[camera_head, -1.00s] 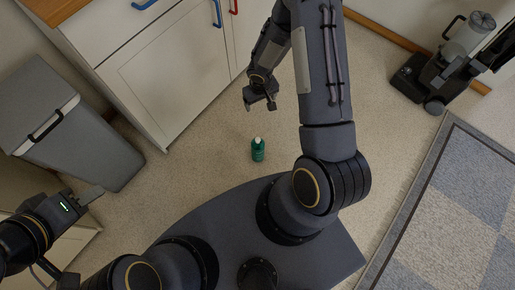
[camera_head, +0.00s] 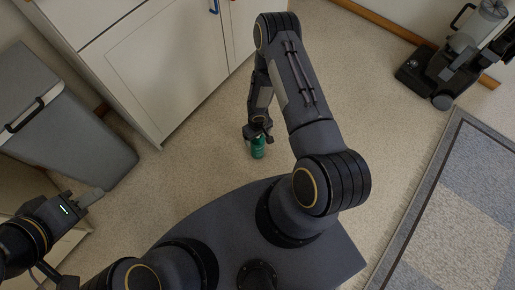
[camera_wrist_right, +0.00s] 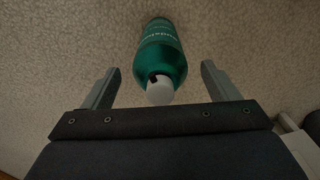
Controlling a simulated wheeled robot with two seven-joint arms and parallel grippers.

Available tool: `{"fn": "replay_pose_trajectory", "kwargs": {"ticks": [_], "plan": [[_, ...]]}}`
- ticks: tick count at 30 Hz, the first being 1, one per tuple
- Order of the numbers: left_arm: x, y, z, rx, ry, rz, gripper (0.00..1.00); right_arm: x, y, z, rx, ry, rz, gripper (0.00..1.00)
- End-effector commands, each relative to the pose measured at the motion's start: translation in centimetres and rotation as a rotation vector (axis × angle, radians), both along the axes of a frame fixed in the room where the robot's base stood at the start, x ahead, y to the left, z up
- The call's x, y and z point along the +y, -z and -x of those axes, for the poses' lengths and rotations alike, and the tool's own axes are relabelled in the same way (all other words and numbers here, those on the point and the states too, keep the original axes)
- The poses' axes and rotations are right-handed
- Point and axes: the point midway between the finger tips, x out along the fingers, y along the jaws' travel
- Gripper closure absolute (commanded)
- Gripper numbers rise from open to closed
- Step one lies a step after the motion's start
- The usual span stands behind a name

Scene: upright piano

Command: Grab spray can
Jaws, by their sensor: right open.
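A green spray can (camera_head: 258,150) with a white cap is on the beige floor in front of my base. In the right wrist view, the can (camera_wrist_right: 160,52) lies between the two fingers, its white cap toward the palm. My right gripper (camera_head: 258,134) is at the can's top in the head view. Its fingers (camera_wrist_right: 158,88) are open, one on each side of the can, with a gap on both sides. My left gripper (camera_head: 92,196) is at the far left, away from the can; its finger opening is not clear.
A white cabinet (camera_head: 165,75) stands behind the can. A grey bin (camera_head: 75,130) is at left. A vacuum cleaner (camera_head: 440,75) is at upper right, and a checkered rug (camera_head: 455,200) at right. The floor around the can is clear.

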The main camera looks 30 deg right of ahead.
Motion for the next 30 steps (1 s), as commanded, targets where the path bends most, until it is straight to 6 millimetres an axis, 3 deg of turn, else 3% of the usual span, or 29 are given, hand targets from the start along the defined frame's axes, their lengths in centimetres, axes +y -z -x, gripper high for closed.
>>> {"fn": "replay_pose_trajectory", "kwargs": {"ticks": [8, 26, 30], "plan": [[0.00, 0.02, 0.00, 0.000, 0.000, 0.000, 0.64, 0.02, 0.16, 0.01, 0.000, 0.001, -0.001, 0.21], [0.00, 0.02, 0.00, 0.000, 0.000, 0.000, 0.64, 0.02, 0.14, 0.02, 0.000, 0.001, -0.001, 1.00], [-0.01, 0.01, 0.00, 0.000, 0.000, 0.000, 0.64, 0.02, 0.09, -0.03, -0.001, 0.001, -0.001, 1.00]]}}
